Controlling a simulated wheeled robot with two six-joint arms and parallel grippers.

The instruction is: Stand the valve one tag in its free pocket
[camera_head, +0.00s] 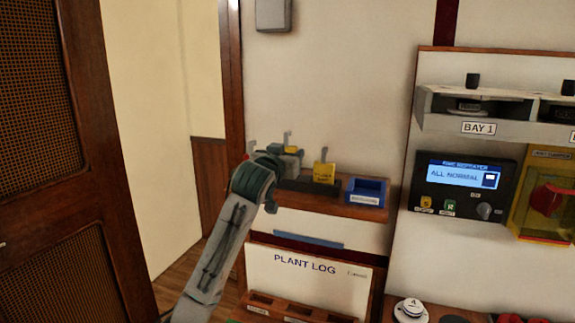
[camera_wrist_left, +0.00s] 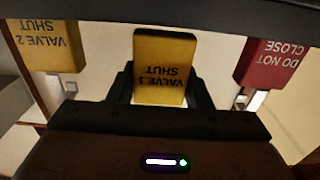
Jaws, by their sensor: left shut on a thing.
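The valve one tag (camera_wrist_left: 163,68) is a yellow block reading "VALVE 1 SHUT", upside down in the left wrist view. It sits between the dark fingers of my left gripper (camera_wrist_left: 160,88), which is shut on it. In the head view my left gripper (camera_head: 288,152) is at the left part of the wooden shelf, with a bit of yellow showing at it. The gripper and arm partly cover the dark rack (camera_head: 297,187) there. I cannot tell whether the tag's lower end touches a pocket. My right gripper is not in view.
A yellow "VALVE 2 SHUT" tag (camera_wrist_left: 52,47) and a red "DO NOT CLOSE" tag (camera_wrist_left: 271,62) flank the held tag. A blue bin (camera_head: 367,191) stands on the shelf's right. Below are the plant log board (camera_head: 310,285) and its wooden pockets. A breaker panel is at right.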

